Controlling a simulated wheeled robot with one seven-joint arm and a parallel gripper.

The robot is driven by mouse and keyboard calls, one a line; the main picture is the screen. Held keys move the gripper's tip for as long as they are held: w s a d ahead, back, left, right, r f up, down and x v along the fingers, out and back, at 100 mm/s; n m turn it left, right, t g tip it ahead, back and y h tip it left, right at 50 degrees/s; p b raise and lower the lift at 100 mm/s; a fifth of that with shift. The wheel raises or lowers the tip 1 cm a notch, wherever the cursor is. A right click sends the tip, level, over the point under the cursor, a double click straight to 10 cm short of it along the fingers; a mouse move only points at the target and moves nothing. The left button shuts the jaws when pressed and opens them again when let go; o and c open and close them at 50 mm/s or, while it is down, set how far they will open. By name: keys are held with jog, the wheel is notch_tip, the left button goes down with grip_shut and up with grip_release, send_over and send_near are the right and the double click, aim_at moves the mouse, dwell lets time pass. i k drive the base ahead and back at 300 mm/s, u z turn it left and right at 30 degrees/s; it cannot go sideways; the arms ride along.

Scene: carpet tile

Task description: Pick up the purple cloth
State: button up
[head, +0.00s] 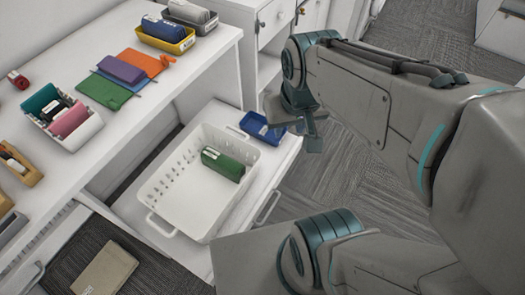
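A purple folded cloth (121,69) lies on the white desk at the upper left. It rests on or against flat green, blue and orange pieces, and I cannot tell which of these it touches. My gripper (296,118) is right of the desk, above the area beside the open drawer and well apart from the cloth. The gripper is seen partly from behind and is small, so I cannot tell whether its fingers are open or shut.
The white desk (178,81) also bears a white bin (83,134) with a pink item and a yellow tray (187,44). A tan book (104,268) lies low left.

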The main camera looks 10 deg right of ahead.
aim_at(145, 74)
jog(key=k, duration=1.2)
jog(key=u, duration=1.25)
jog(key=i, duration=1.25)
jog(key=z, duration=0.6)
jog(key=i, duration=0.5)
jog(key=z, duration=0.65)
